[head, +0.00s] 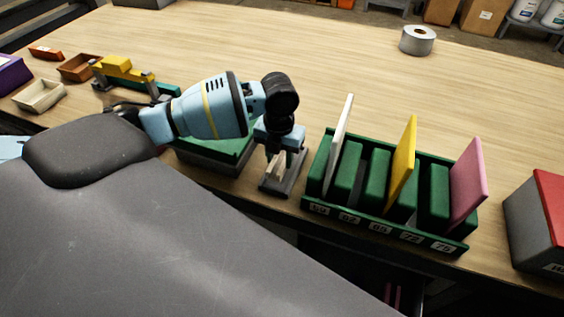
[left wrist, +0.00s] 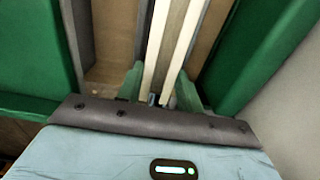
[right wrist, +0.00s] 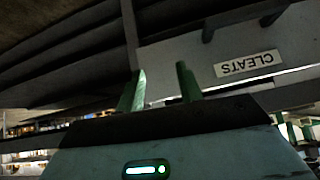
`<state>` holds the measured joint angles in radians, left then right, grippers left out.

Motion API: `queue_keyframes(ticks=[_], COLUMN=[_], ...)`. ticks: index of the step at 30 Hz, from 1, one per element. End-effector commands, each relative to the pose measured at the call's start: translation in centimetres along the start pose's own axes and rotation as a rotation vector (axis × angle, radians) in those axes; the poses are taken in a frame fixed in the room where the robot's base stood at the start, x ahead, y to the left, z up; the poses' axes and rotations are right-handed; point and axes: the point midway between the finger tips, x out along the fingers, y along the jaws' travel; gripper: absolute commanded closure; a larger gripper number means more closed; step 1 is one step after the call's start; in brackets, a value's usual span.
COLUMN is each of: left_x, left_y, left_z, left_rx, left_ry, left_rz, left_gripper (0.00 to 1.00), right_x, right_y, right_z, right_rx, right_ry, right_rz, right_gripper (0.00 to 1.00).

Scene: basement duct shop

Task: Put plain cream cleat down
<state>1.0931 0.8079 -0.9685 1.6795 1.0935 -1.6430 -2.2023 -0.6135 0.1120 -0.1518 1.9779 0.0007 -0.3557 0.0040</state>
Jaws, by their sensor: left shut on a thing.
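The plain cream cleat (left wrist: 155,50) shows in the left wrist view as two long cream strips between the green fingers. My left gripper (left wrist: 158,97) is shut on it. In the head view the left gripper (head: 278,145) points down, and a small cream piece of the cleat (head: 275,172) shows beneath it. It is over a narrow dark grey holder (head: 290,182) at the bench's front edge. Whether the cleat touches the holder's floor I cannot tell. My right gripper (right wrist: 161,88) is open and empty in the right wrist view, close to a grey face with an upside-down CLEATS label (right wrist: 247,64).
A green slotted rack (head: 388,232) with white, yellow and pink panels stands just right of the holder. A green-topped box (head: 205,160) is close on the left. A red-and-grey box (head: 540,225) stands far right. The bench behind, near the tape roll (head: 417,41), is clear.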

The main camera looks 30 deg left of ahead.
Motion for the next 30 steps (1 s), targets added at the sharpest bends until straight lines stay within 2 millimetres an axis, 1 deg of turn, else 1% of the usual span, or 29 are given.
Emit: queue_keyframes(ticks=[5,9,10,15,17,29,30], left_x=[0.0,0.0,0.3,2.9,3.4,3.9,4.0], left_y=[0.0,-0.2,-0.2,-0.2,-0.2,-0.2,-0.2], left_z=[0.2,1.0,1.1,0.9,1.0,1.0,1.0], left_rx=[0.0,-0.002,-0.002,0.0,-0.001,-0.001,-0.001], left_ry=[-0.001,-0.002,0.0,0.0,-0.001,-0.002,-0.002], left_rz=[0.0,-0.001,0.001,0.001,0.0,0.0,0.0], left_gripper=[0.87,0.87,0.87,0.87,0.87,0.87,0.63], right_x=[0.0,0.0,0.0,-0.1,-0.1,0.0,0.0], right_y=[0.0,0.1,0.1,0.2,0.2,0.2,0.1], right_z=[0.0,0.1,0.1,-0.1,-0.1,0.1,0.1], right_rx=[-0.002,-0.004,-0.005,-0.009,-0.01,-0.009,-0.008], right_ry=[0.0,-0.003,-0.003,0.001,0.001,-0.002,-0.002], right_rz=[-0.001,-0.001,-0.001,-0.001,-0.001,-0.001,-0.001], right_gripper=[0.64,0.64,0.64,0.64,0.64,0.64,0.64])
